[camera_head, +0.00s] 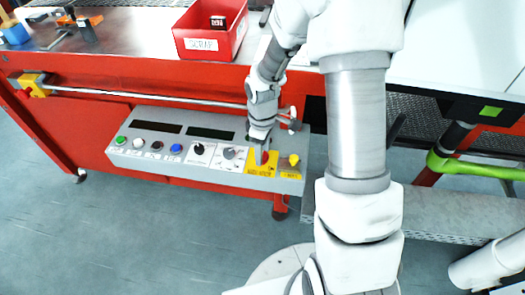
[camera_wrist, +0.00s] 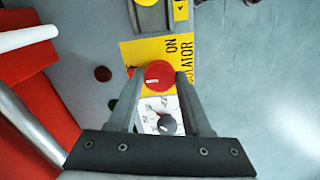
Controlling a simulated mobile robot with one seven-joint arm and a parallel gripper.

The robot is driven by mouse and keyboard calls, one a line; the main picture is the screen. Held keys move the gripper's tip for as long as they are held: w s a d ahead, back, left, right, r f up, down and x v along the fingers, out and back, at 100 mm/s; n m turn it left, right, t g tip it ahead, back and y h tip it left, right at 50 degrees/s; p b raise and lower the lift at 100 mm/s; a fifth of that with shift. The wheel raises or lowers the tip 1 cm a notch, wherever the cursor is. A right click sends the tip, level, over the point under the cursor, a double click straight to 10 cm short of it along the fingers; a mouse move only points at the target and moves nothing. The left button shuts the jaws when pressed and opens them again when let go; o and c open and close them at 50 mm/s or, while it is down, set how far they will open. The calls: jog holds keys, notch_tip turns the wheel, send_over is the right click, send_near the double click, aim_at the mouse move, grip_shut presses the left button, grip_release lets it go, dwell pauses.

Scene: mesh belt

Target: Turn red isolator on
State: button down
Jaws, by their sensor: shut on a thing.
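The red isolator (camera_wrist: 158,74) is a round red knob with a pale mark, on a yellow label plate (camera_wrist: 140,52) that reads "ON" and "ISOLATOR" in the wrist view. My gripper (camera_wrist: 157,77) is over the knob, with one finger on each side, shut on it. In the head view my gripper (camera_head: 262,142) reaches down to the right part of the grey control panel (camera_head: 125,158), at the yellow plate (camera_head: 262,169). There the knob is mostly hidden by my gripper.
Beside the isolator are a yellow knob (camera_head: 294,160), a grey dial (camera_head: 229,153), a black dial (camera_head: 198,149) and several coloured buttons. A long rail (camera_head: 150,97) runs above the panel. A red scrap bin (camera_head: 211,30) stands on the table above.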

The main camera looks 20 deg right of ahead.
jog(key=m, duration=0.8)
jog(key=shift+m, duration=0.3)
jog(key=m+p, duration=0.1)
jog(key=m, duration=0.3)
jog(key=shift+a+m, duration=0.15)
jog(key=shift+m, duration=0.15)
jog(key=m+p, duration=0.1)
jog(key=m, duration=0.3)
jog(key=shift+m, duration=0.3)
jog(key=shift+c, duration=1.7)
grip_release()
